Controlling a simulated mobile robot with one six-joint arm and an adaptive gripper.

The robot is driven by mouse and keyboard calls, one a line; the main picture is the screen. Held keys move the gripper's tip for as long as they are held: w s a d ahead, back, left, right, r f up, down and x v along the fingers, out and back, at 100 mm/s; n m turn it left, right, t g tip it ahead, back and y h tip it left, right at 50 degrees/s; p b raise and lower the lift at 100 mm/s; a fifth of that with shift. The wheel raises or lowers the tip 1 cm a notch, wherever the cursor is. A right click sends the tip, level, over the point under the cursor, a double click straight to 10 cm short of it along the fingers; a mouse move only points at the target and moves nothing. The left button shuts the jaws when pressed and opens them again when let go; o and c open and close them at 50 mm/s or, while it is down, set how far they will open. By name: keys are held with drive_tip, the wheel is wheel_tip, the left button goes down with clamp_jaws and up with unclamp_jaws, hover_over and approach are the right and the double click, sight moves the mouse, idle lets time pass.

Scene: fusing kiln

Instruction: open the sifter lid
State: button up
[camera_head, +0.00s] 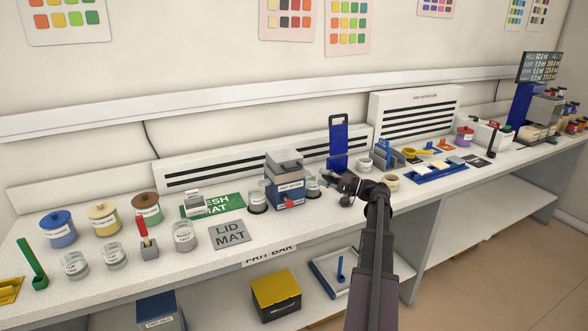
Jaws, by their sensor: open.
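The frit sifter (283,192), a grey and blue box with a white label and a red knob on its front, stands upright at the middle of the bench. Its grey lid (285,161) is on top and looks slightly raised or tilted; I cannot tell whether it is fully closed. My gripper (328,187) is open and empty just right of the sifter, near a small glass jar (312,187). It is lower than the lid and apart from it. My arm comes up from the bottom of the view.
A tall blue stand (338,142) rises behind my gripper. White cups (364,164) stand to its right. The grey lid mat (230,235) lies empty at the front left.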

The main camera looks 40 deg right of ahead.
sight(294, 168)
drive_tip(key=p+x, duration=0.1)
drive_tip(key=x, duration=0.9)
drive_tip(key=shift+w+a, duration=0.2)
drive_tip(key=shift+w, duration=0.15)
clamp_jaws()
